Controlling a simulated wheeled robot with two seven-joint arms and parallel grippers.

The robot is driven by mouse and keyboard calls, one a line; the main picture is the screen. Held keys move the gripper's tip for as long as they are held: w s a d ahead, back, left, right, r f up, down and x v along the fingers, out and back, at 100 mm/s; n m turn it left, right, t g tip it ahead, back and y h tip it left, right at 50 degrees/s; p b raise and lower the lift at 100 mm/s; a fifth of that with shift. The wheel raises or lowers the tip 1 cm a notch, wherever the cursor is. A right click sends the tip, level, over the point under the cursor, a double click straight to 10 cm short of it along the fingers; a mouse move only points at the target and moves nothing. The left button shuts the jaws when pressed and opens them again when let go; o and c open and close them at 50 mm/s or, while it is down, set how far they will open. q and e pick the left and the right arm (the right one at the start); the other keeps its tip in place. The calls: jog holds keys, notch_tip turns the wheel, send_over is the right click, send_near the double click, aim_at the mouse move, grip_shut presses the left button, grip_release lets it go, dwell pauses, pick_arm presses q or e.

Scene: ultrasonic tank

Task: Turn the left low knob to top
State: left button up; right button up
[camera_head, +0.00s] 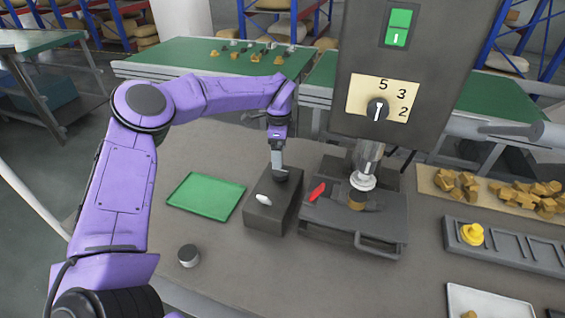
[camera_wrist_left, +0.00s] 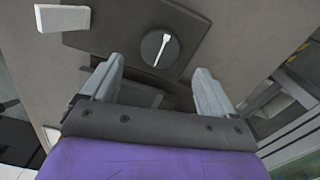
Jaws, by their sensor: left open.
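The low left knob is a dark round knob (camera_wrist_left: 159,48) with a white pointer mark; it sits on a dark plate on a grey box (camera_head: 262,217). In the wrist view the pointer's wide end is toward the upper right. In the head view the knob (camera_head: 281,177) shows only partly beneath my left gripper (camera_head: 279,166). My left gripper (camera_wrist_left: 157,72) is open in the wrist view, its fingers apart with the knob just beyond the tips and nothing between them. A white lever (camera_head: 263,199) is on the same box. My right gripper is not in view.
A grey machine (camera_head: 340,225) with a red lever (camera_head: 317,192) stands close right of the box. An upright panel with a numbered dial (camera_head: 378,108) rises behind. A green tray (camera_head: 206,196) and a small round part (camera_head: 188,256) lie left. A slotted rack (camera_head: 510,250) is right.

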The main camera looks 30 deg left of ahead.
aim_at(280, 173)
pick_arm(q)
jog(key=f+p, duration=0.1)
jog(key=f, duration=0.2)
jog(key=f+p, duration=0.1)
jog(key=f, duration=0.2)
jog(key=shift+w+d+f, duration=0.1)
jog(key=shift+w+f, duration=0.1)
jog(key=shift+f, duration=0.4)
jog(key=shift+s, duration=0.1)
